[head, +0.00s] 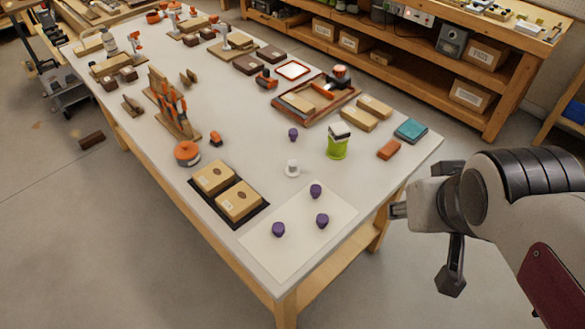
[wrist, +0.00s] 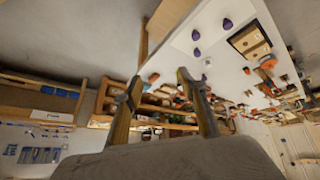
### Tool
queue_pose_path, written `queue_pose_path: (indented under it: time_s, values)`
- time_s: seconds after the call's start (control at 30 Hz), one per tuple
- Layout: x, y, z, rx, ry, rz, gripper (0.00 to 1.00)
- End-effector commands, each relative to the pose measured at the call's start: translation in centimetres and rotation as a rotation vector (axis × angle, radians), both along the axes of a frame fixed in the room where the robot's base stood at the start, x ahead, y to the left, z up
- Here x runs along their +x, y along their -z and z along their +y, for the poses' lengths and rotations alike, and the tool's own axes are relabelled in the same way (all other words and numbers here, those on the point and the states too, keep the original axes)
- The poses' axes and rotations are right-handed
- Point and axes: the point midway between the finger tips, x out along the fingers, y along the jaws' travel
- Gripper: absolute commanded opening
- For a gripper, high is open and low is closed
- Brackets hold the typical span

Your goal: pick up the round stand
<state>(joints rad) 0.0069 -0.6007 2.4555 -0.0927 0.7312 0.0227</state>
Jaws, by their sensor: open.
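The round stand appears to be the small white piece (head: 292,168) with a round base and a short upright part. It stands on the table between the green-and-white container and the boxed tray, just behind the pale sheet. In the wrist view it is too small to make out clearly. My gripper (head: 424,246) is off the table's right edge in the head view, well apart from the stand. Its fingers are spread and empty; they also show in the wrist view (wrist: 160,88), tilted against the table and shelves.
Several purple knobs (head: 316,190) stand on and behind a pale sheet (head: 280,262) at the near corner. A green container (head: 337,148), an orange block (head: 389,149) and a dark tray (head: 222,211) with two boxes stand around the stand. The table's middle has free room.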

Motion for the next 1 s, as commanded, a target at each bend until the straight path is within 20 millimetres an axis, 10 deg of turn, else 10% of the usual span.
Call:
queue_pose_path:
  time_s: [1.0]
  values:
    - [22.2,4.0,-0.8,-0.167,-0.217,-0.227,0.41]
